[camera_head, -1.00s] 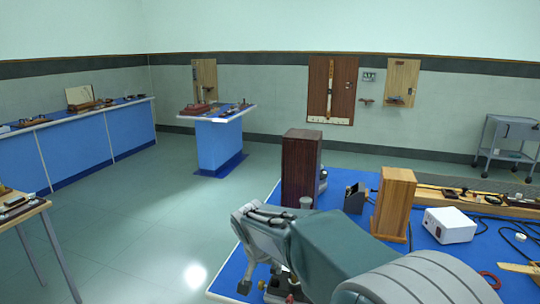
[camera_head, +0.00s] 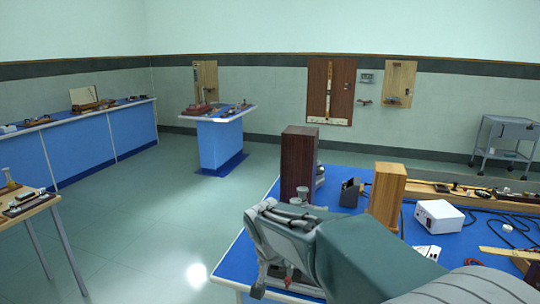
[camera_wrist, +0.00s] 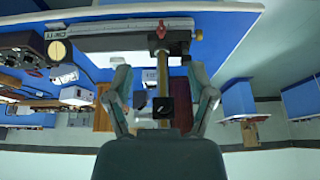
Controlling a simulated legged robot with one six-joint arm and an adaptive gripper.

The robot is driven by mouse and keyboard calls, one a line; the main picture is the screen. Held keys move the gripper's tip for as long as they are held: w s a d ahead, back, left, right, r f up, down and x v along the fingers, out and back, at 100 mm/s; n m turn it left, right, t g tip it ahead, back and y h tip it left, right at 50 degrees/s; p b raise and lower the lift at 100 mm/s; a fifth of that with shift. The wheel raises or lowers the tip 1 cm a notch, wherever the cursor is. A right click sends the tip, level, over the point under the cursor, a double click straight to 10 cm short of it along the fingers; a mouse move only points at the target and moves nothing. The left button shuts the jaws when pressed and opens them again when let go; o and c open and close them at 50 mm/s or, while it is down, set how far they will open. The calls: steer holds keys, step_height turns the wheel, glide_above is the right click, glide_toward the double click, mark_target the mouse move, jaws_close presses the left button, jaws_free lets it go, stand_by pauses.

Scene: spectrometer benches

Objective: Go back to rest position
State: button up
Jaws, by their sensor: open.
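My gripper (camera_wrist: 160,76) is open in the wrist view, with its two fingers spread apart and nothing clasped between them. Beyond the fingers, a brass-coloured post with a red knob (camera_wrist: 161,29) and a pale scaled bar (camera_wrist: 122,28) show over the blue bench. In the head view my grey-green arm reaches over the near left corner of the blue bench (camera_head: 234,262).
A dark wooden block (camera_head: 298,163), a lighter wooden block (camera_head: 386,194) and a white box (camera_head: 438,216) stand on the bench beyond my arm. Cables lie at right. A small table (camera_head: 40,204) stands at left. Open floor (camera_head: 140,225) lies between.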

steer(key=s+d+r+n, duration=0.1)
steer(key=s+d+r, duration=0.5)
steer(key=s+d, duration=0.45)
steer(key=s+d+f+n+t+y, duration=0.1)
steer(key=s+d+f+n, duration=0.1)
steer(key=s, duration=1.3)
steer(key=shift+s+d, duration=0.25)
steer(key=shift+d, duration=0.45)
stand_by(0.4)
